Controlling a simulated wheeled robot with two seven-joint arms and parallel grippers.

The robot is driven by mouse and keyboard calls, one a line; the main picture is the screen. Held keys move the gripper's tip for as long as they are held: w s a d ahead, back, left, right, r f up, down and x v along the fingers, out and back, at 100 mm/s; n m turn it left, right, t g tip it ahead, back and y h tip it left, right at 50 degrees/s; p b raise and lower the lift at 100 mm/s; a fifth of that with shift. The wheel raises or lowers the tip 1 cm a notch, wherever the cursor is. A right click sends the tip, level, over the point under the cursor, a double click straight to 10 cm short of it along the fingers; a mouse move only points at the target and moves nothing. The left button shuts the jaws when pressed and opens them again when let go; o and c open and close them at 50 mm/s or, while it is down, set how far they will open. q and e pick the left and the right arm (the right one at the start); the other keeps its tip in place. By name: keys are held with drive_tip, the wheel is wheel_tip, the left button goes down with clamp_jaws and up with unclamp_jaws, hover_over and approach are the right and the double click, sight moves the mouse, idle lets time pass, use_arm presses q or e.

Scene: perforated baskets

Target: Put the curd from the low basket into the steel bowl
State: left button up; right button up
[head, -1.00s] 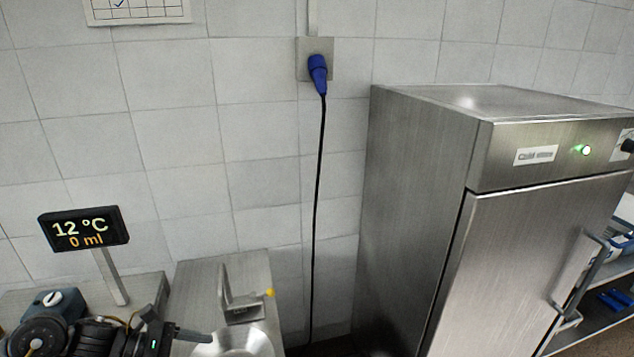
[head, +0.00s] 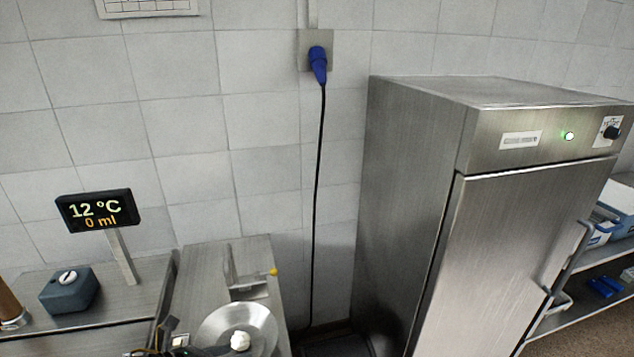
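A round, shallow steel vessel (head: 215,322), which looks like the steel bowl or a sink basin, is at the bottom of the view below the tap. A small white lump (head: 240,341), perhaps curd, shows inside it. Dark parts of my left arm and gripper (head: 182,350) show at the bottom edge, just left of the vessel. The fingers are too cut off to tell whether they are open or shut. My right gripper is out of view. I see no low basket.
A grey box with a white knob (head: 68,290) sits at left. A steel cabinet (head: 520,240) and shelves (head: 575,318) fill the right.

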use_arm(q)
drive_tip(key=s+a+f+m+g+y, duration=0.25)
drive_tip(key=s+f+m+y, duration=0.3)
drive_tip(key=s+m, duration=0.85)
drive_tip(key=s+a+f+m+g+y, duration=0.3)
drive_tip(key=s+f+m, duration=0.45)
drive_tip(key=m, duration=1.25)
drive_tip(key=s+f+y+b, duration=0.15)
drive_tip(key=f+b, duration=0.25)
drive_tip(key=f, duration=1.2)
drive_tip(key=s+f+b, duration=0.2)
drive_tip(key=f+b, duration=0.2)
drive_tip(key=f, duration=1.1)
drive_tip(key=s+a+f+b, duration=0.1)
drive_tip(key=s+f+b, duration=0.1)
drive_tip(key=s+f, duration=0.5)
drive_tip(key=s+a+f+g+b, duration=0.1)
drive_tip(key=s+a+f+b, duration=0.1)
drive_tip(key=s+f, duration=0.6)
wheel_tip(320, 180, down, 6)
drive_tip(key=shift+s+r+m+b, duration=0.25)
drive_tip(key=shift+m+b, duration=0.15)
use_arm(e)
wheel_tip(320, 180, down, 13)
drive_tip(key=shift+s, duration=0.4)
